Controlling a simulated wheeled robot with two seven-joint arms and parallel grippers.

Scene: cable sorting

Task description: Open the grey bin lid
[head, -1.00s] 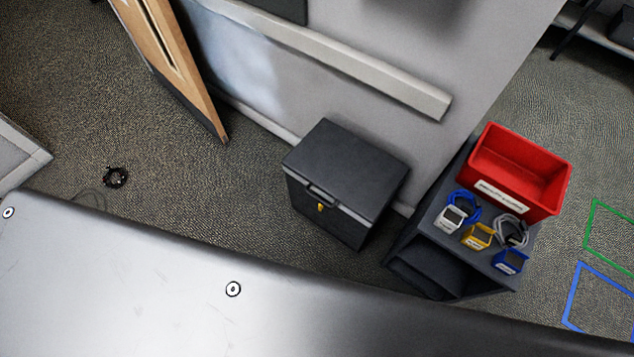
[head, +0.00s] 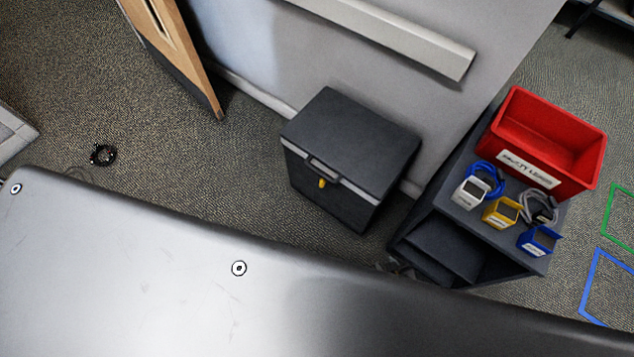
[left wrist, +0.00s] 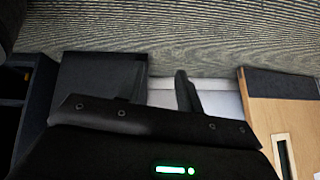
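The grey bin (head: 335,190) stands on the carpet against the wall in the head view. Its dark lid (head: 352,142) is shut flat, with a handle (head: 322,168) and a small yellow tag (head: 322,183) on the front edge. What seems to be the tip of my right gripper (head: 396,268) just shows past my body, right of and nearer than the bin; its fingers are too hidden to read. In the left wrist view my left gripper (left wrist: 160,92) has its fingers apart with nothing between them. The dark bin (left wrist: 85,75) shows beyond it, to the left.
A dark shelf unit (head: 440,247) stands right of the bin, bearing a red crate (head: 540,172), cables and small white, yellow and blue holders. A wooden door edge (head: 185,60) is at upper left. A black cable coil (head: 103,155) lies on open carpet left of the bin.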

